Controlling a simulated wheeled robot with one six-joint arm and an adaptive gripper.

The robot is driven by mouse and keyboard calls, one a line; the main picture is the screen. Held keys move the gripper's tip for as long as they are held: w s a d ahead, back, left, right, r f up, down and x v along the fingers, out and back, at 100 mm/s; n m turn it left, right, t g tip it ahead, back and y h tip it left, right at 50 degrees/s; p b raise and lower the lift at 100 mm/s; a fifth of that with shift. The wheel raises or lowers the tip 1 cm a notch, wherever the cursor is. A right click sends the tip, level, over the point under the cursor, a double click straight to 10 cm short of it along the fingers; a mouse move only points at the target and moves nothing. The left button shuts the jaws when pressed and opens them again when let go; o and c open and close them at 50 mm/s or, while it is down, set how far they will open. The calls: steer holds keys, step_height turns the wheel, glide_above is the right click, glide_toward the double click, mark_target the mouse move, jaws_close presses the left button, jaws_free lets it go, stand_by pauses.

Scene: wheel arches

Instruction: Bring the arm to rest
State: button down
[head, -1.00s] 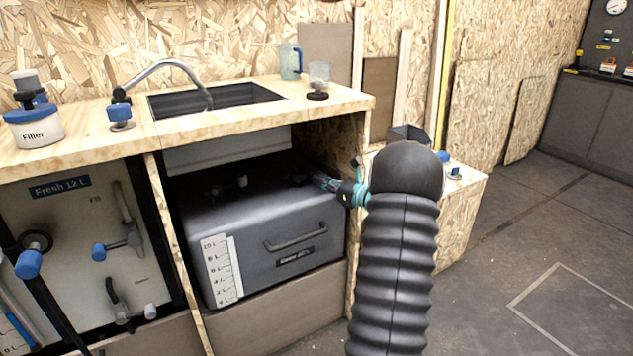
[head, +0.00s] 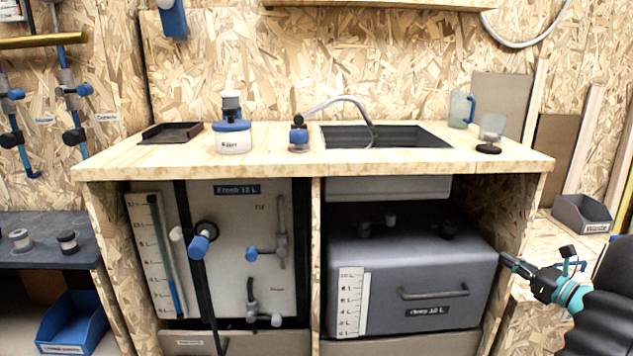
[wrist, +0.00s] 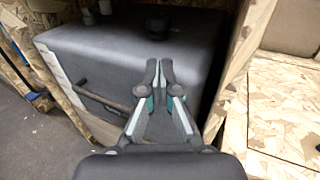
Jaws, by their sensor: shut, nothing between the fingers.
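My gripper (head: 508,261) is at the right of the head view, in front of the right post of the wooden counter (head: 440,164). It points left toward the grey waste tank (head: 408,262) under the sink. In the wrist view my gripper (wrist: 159,66) has its two fingertips together, with nothing between them. The grey tank (wrist: 110,55) lies beyond the fingers, and its handle (wrist: 97,97) is to their left. I cannot tell the exact gap between fingertips and tank. Part of my arm is cut off at the right edge of the head view.
A sink (head: 385,136), a faucet (head: 345,100), a filter jar (head: 232,135) and a clear jug (head: 461,109) are on the counter. The fresh tank (head: 240,285) stands below left. A grey bin (head: 582,214) sits on a low wooden box at right.

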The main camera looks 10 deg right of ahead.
steer(key=s+a+f+n+g, duration=0.4)
steer(key=f, duration=0.4)
steer(key=s+a+f+n+g, duration=0.1)
steer(key=s+a+n+g, duration=0.25)
steer(key=a, duration=0.25)
steer(key=s+a+n+g, duration=0.2)
steer(key=a+n+g, duration=0.1)
steer(key=a+n, duration=0.25)
steer(key=s+a+r+n+h, duration=0.2)
steer(key=s+a+r+n, duration=0.2)
steer(key=a, duration=0.4)
steer(key=s+a+r+n+h, duration=0.2)
steer(key=s+a+r+n, duration=0.2)
steer(key=a+n, duration=0.4)
steer(key=s+a+r+n+h, duration=0.1)
steer(key=s+a+r+n, duration=0.3)
steer(key=a, duration=0.6)
steer(key=s+n+g, duration=0.1)
steer(key=s+n, duration=0.1)
steer(key=n, duration=0.1)
steer(key=shift+s+a+r+h, duration=0.2)
steer(key=shift+s+r+h, duration=0.15)
steer(key=shift+h, duration=0.05)
